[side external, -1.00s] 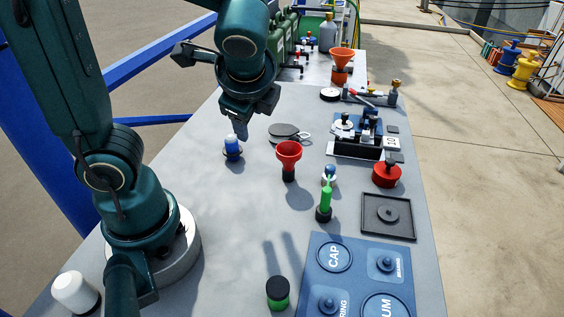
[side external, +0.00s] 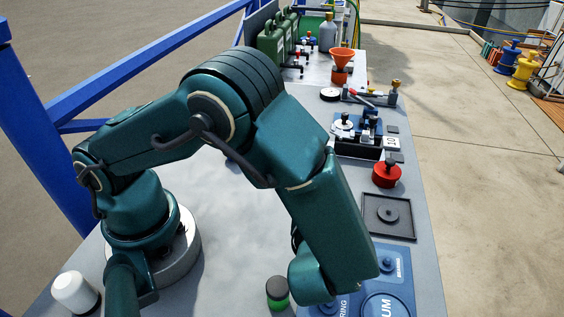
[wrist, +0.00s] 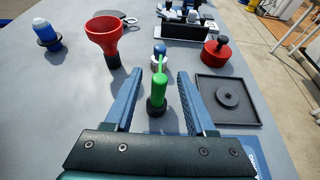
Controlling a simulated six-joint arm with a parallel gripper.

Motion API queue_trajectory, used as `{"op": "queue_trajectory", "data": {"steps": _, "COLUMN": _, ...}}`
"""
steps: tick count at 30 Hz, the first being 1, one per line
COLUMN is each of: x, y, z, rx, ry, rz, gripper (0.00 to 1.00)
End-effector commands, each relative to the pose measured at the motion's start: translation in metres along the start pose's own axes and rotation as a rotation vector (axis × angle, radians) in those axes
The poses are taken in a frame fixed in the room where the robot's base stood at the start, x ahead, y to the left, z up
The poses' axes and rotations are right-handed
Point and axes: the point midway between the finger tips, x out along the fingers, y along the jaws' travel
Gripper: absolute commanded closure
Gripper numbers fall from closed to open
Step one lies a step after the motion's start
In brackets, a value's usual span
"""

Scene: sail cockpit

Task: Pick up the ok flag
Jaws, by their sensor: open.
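The ok flag seems to be the slim green piece (wrist: 158,92) standing upright in a round black base in the wrist view; no lettering is readable on it. My gripper (wrist: 160,73) is open and empty, its two blue fingers pointing forward with the green piece in line between them. The fingers appear apart from it on both sides.
A blue ball on a white base (wrist: 159,53) stands just behind the green piece. A red funnel (wrist: 104,36) is to the left, a black square tray (wrist: 232,97) to the right.

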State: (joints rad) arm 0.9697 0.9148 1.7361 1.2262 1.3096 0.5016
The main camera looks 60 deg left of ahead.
Motion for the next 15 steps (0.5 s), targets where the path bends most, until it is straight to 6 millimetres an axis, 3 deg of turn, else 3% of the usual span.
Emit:
{"op": "queue_trajectory", "data": {"steps": 9, "x": 0.039, "y": 0.002, "z": 0.001, "rx": -0.002, "ry": 0.001, "rz": 0.006, "gripper": 0.44}}
{"op": "queue_trajectory", "data": {"steps": 15, "x": 0.045, "y": 0.001, "z": 0.0, "rx": -0.002, "ry": 0.002, "rz": 0.005, "gripper": 0.44}}
